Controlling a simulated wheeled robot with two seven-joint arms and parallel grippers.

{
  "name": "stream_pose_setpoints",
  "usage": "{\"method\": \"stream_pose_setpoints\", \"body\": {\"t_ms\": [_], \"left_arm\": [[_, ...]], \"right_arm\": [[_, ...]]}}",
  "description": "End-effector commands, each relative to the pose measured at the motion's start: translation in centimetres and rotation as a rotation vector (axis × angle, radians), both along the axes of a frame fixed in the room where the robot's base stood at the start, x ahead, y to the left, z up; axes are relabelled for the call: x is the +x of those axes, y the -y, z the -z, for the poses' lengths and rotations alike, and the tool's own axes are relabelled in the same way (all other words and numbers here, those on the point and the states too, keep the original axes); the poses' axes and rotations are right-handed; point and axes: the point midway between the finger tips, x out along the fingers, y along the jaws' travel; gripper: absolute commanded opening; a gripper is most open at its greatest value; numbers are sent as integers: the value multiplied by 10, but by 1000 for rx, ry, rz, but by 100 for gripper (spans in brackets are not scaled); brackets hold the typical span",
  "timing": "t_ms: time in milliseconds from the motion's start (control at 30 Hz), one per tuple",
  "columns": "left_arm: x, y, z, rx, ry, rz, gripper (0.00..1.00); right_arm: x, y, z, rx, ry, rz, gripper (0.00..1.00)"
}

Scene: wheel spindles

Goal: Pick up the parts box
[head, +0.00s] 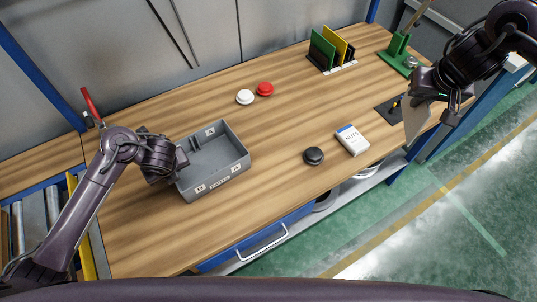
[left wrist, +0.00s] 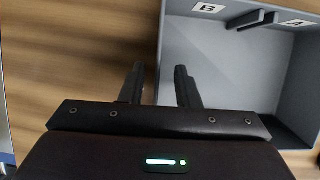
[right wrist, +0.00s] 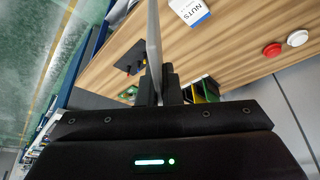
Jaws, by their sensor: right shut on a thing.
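The grey parts box (head: 236,165) stands open on the left part of the workbench, with white labels on its walls. It also shows in the left wrist view (left wrist: 205,60), with labels B and A inside. My left gripper (head: 180,165) is at the box's left wall. In the left wrist view its fingers (left wrist: 160,85) are apart, with the wall's edge between them; I cannot tell whether they touch it. My right gripper (head: 428,98), above the bench's right end, is shut on a thin flat plate (head: 415,120), which shows edge-on in the right wrist view (right wrist: 154,40).
A white NUTS box (head: 353,140) and a black round knob (head: 313,156) lie near the front edge. White (head: 245,97) and red (head: 265,89) round pieces lie further back. A rack of coloured plates (head: 330,50) and a green stand (head: 397,52) are at the back right. The bench middle is clear.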

Motion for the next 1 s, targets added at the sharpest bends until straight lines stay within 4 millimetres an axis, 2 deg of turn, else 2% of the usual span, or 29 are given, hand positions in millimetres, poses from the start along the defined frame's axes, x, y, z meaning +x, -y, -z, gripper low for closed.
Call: {"method": "stream_pose_setpoints", "body": {"t_ms": [33, 200, 1000], "left_arm": [[1, -4, 14, 3, -2, -2, 29], [8, -8, 29, 1, -1, 1, 29], [9, -9, 34, 1, -1, 0, 29]], "right_arm": [[0, 0, 11, 0, 0, 0, 0], [0, 0, 20, 0, 0, 0, 0], [0, 0, 21, 0, 0, 0, 0]]}}
